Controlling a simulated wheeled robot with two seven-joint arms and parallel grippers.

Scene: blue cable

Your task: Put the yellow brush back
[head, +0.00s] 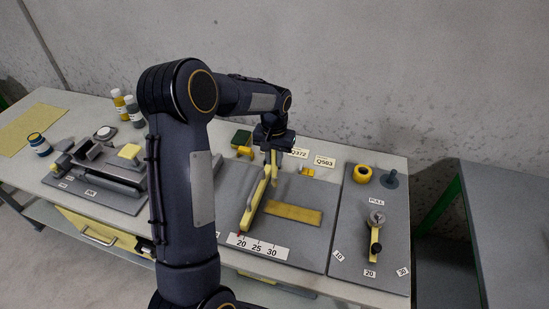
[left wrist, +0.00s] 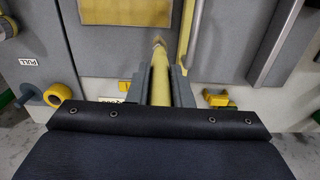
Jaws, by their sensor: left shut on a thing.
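My left gripper (head: 272,148) is over the grey board at the middle of the bench, pointing down. In the left wrist view its two fingers (left wrist: 160,85) are shut on the yellow brush (left wrist: 161,92). The brush's brownish tip (left wrist: 158,41) sticks out beyond the fingers. In the head view the brush (head: 273,164) is a short yellow piece below the fingers, beside a long yellow bar (head: 255,205). I cannot tell whether the brush touches the bar or the board. My right gripper is in neither view.
A flat yellow plate (head: 293,213) lies right of the bar. Small yellow holders (head: 244,152) (head: 306,171) stand near the board's back edge. A yellow ring (head: 362,173), a grey peg (head: 390,179) and a lever (head: 375,235) are on the right board. Bottles (head: 134,110) stand at left.

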